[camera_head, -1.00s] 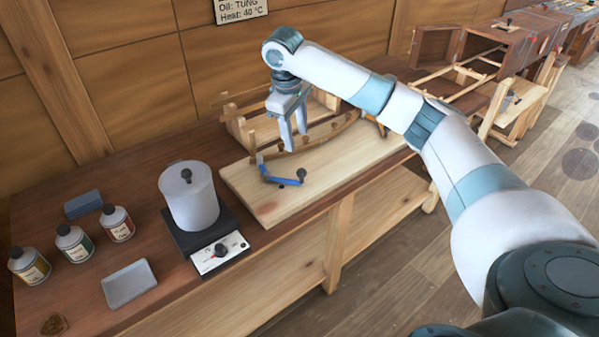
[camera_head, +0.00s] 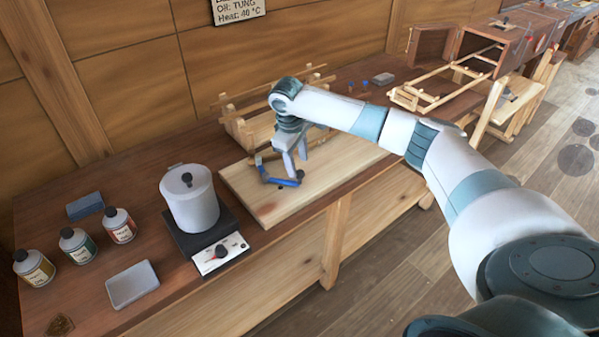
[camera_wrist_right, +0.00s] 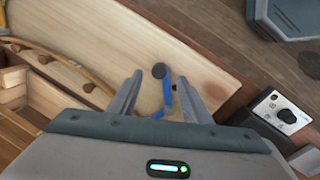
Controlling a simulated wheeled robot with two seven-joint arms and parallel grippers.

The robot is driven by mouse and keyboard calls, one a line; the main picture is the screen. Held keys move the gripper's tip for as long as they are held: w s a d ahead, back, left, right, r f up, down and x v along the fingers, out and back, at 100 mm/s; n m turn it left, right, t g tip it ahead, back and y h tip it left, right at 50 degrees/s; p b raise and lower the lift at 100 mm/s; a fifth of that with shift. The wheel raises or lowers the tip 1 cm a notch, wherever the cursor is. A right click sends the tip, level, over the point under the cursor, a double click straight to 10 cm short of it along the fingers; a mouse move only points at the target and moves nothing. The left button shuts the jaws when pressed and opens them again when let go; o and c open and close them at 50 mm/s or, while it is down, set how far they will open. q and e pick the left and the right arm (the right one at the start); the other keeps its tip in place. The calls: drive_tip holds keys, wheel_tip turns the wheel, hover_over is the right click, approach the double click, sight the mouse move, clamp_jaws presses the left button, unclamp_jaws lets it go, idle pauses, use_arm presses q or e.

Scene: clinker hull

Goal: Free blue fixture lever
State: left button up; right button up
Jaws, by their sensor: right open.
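The blue fixture lever (camera_head: 279,181) is a bent blue bar on the pale wooden board (camera_head: 262,205) in the head view. Its dark round knob (camera_wrist_right: 159,71) shows in the right wrist view, with part of the blue bar (camera_wrist_right: 168,95) behind it. My right gripper (camera_head: 296,172) points down at the lever's right, knob end. In the right wrist view, its two fingers stand apart (camera_wrist_right: 158,78), with the knob and bar between them and a gap on each side. In the head view, the fingers largely hide the knob. My left gripper is in neither view.
A wooden cradle (camera_head: 241,130) stands behind the board. A curved wooden strip (camera_wrist_right: 62,60) lies near the gripper in the wrist view. Left of the board are a white pot (camera_head: 190,203) on a hot plate, several bottles and a grey tray (camera_head: 131,284).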

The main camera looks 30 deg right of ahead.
sight(299, 172)
drive_tip(key=shift+w+d+f+p, duration=0.1)
drive_tip(key=shift+d+f+p, duration=0.15)
drive_tip(key=shift+f, duration=0.9)
drive_tip(key=shift+w+d+f+p, duration=0.15)
drive_tip(key=shift+f+p, duration=0.15)
drive_tip(key=shift+f, duration=0.9)
drive_tip(key=shift+d+f+p, duration=0.2)
drive_tip(key=shift+f+p, duration=0.05)
drive_tip(key=shift+f, duration=0.9)
clamp_jaws()
